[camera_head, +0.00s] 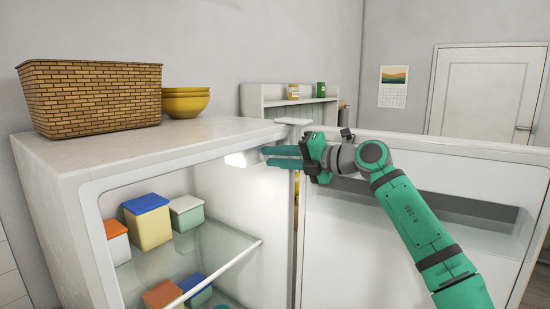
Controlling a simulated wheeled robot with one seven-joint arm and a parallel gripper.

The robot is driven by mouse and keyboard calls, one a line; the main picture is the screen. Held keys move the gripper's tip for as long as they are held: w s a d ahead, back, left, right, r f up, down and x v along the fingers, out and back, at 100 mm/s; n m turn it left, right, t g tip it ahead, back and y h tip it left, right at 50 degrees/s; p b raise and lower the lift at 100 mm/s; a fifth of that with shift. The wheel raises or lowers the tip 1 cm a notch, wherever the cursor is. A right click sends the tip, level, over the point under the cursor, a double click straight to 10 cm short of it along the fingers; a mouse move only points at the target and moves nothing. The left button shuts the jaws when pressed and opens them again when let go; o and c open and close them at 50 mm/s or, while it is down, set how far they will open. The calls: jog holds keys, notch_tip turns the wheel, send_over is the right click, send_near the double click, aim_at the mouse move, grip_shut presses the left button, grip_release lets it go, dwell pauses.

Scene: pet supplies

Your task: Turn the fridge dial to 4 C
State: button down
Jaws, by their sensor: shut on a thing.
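The white fridge (75,172) stands at the left with its door (345,250) swung open to the right. My gripper (268,156) reaches in from the right, near the top of the fridge's inner right wall. Its teal fingers are shut on a small pale knob, which I take to be the fridge dial. The fingers cover most of it. The dial's marks and its setting cannot be read from here.
A lit lamp (235,159) sits just left of my fingertips. A glass shelf (205,262) below holds several lidded boxes. A brick-patterned basket (90,98) and yellow bowls (185,102) stand on the fridge top. The open door is close beneath my arm.

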jog(key=shift+r, duration=0.1)
dwell(0.3)
jog(key=c, duration=1.8)
grip_release()
jog(key=shift+a, duration=0.1)
jog(key=v, duration=1.1)
jog(key=shift+w, duration=0.15)
